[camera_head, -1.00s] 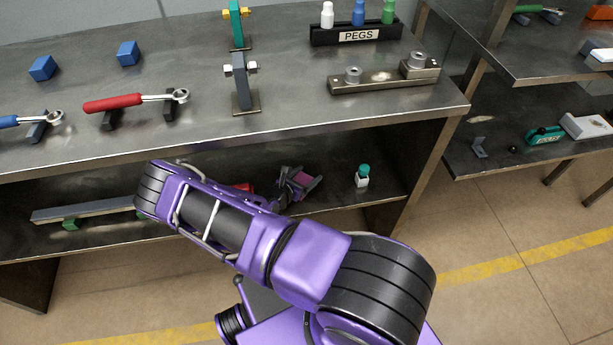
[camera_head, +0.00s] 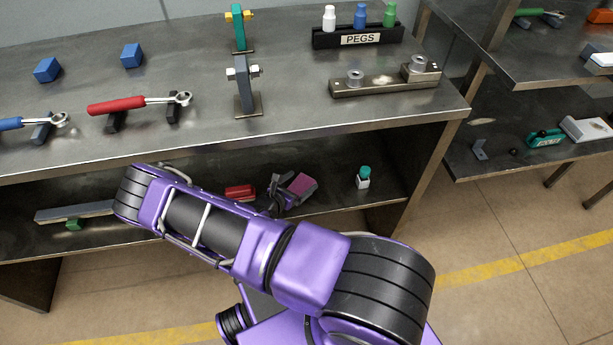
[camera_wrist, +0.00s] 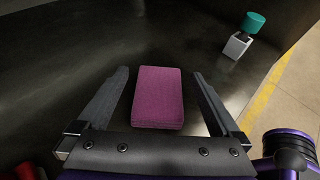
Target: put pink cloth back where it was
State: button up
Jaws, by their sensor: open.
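The pink cloth (camera_wrist: 158,97) is a folded, block-like magenta pad on the dark lower shelf. In the wrist view it lies between the two fingers of my gripper (camera_wrist: 160,88), with a visible gap on each side. My gripper is open and the fingers do not touch the cloth. In the head view the cloth (camera_head: 301,184) shows beside my gripper (camera_head: 290,192), under the upper shelf. My forearm hides part of the lower shelf there.
A red object (camera_head: 240,192) lies to the left. The upper shelf edge (camera_head: 330,127) overhangs. A long grey bar (camera_head: 75,212) lies far left.

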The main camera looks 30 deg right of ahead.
jog(key=v, duration=0.7)
jog(key=shift+p, duration=0.3)
